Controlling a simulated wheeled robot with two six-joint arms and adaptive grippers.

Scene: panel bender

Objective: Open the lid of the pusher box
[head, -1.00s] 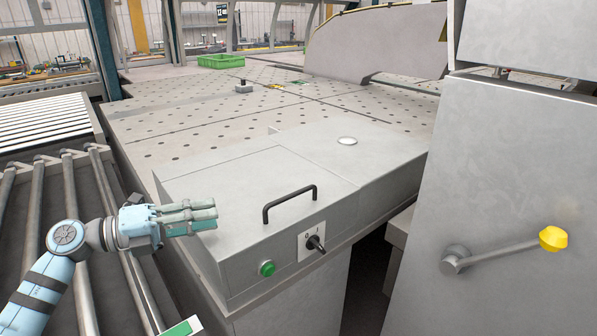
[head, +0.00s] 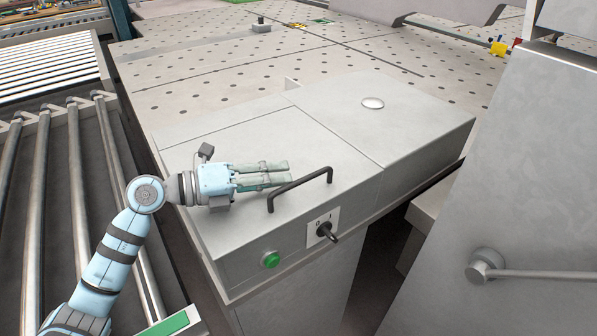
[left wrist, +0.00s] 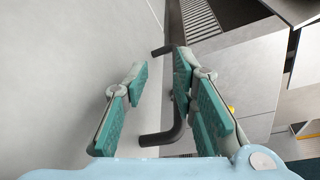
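The pusher box is a grey metal box with a flat lid (head: 235,140) that is closed in the head view. A black bar handle (head: 299,188) stands on the lid near its front edge. My left gripper (head: 288,173) is above the lid, just left of the handle, with its fingers apart. In the left wrist view the handle (left wrist: 178,125) shows between and beyond the open fingers (left wrist: 165,95); I cannot tell whether they touch it. My right gripper is not in view.
A green button (head: 270,259) and a black rotary switch (head: 326,231) are on the box front. A roller conveyor (head: 75,190) lies left. A grey cabinet with a lever (head: 486,266) stands right. The perforated table (head: 220,75) extends behind.

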